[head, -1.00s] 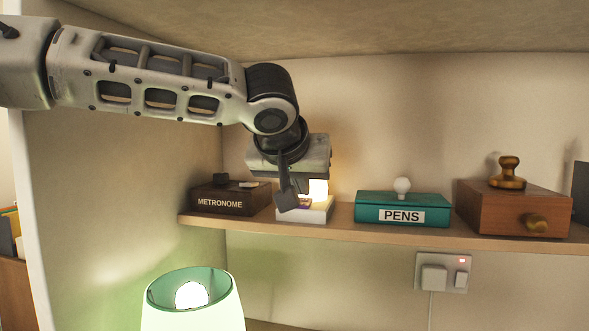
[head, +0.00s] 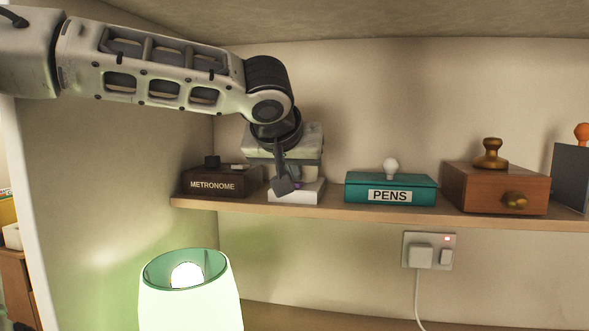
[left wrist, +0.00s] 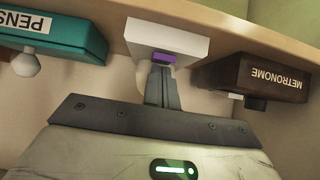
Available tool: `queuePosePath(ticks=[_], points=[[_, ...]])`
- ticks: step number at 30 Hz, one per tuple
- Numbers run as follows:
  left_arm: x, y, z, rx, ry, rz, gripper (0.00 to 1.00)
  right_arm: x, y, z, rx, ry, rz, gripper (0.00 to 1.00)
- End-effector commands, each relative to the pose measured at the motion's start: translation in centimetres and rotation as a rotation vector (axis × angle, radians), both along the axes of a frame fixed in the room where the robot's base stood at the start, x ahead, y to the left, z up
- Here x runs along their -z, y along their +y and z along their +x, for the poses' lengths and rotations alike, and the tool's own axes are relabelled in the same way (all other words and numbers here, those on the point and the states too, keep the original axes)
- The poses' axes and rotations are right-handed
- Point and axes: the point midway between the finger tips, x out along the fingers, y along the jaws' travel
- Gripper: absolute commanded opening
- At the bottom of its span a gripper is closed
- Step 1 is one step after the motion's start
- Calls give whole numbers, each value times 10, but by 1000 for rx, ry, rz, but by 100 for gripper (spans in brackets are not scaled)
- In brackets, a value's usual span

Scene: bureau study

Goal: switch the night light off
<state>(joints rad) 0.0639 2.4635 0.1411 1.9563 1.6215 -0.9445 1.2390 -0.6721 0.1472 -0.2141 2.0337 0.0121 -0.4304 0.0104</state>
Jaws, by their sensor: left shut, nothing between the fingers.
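The night light is the small white block (head: 310,192) on the shelf between the metronome box and the pens box. No glow shows on it now. In the left wrist view its white body (left wrist: 185,38) has a purple button (left wrist: 164,57) on the near side. My left gripper (head: 283,187) is shut and empty, pointing down in front of it and hiding part of it. In the left wrist view the closed fingertips (left wrist: 162,68) are right at the purple button; I cannot tell whether they touch it. My right gripper is not in view.
A dark metronome box (head: 222,182) stands left of it and a teal pens box (head: 390,194) right. A wooden drawer box (head: 495,188) stands further right. A lit lamp (head: 190,300) is below the shelf (head: 370,213). A wall socket (head: 428,251) holds a plug.

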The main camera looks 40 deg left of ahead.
Motion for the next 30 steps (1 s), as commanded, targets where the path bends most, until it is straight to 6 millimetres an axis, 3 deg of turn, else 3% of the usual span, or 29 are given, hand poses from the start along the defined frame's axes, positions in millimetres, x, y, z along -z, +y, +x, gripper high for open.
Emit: queuePosePath(ticks=[22,30], points=[[10,-8,-13,1,12,-5,0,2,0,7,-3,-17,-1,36],[-28,-28,-33,6,2,-1,0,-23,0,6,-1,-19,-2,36]])
